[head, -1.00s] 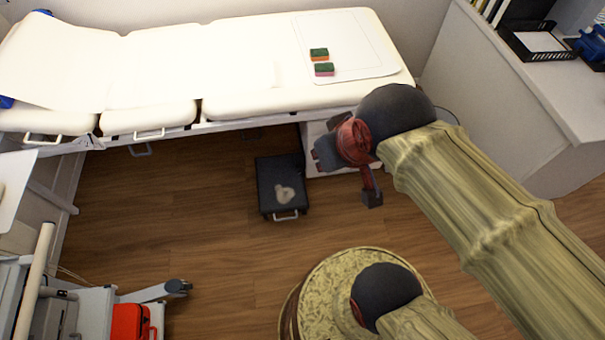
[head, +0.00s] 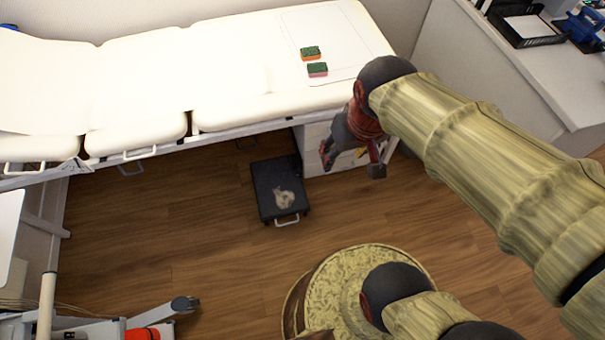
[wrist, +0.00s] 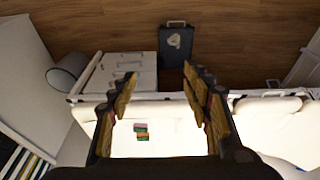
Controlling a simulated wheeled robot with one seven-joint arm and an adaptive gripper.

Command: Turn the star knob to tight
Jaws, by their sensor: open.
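I cannot make out a star knob in either view. My gripper (head: 350,162) is in the head view, in front of the near edge of the padded couch (head: 232,107), at its right end. Its fingers are spread and point down, with nothing between them. In the wrist view my gripper (wrist: 160,80) also shows open and empty, its two fingers apart over the couch edge. The gripper and arm hide part of the couch's right end and the white cabinet (head: 316,150) below it.
Two sponges, one orange and green (head: 310,53), one pink and green (head: 317,70), lie on the couch. A black case (head: 264,190) lies on the floor. A counter (head: 500,75) with a paper tray (head: 525,30) stands right. A wheeled stand leg (head: 160,315) is lower left.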

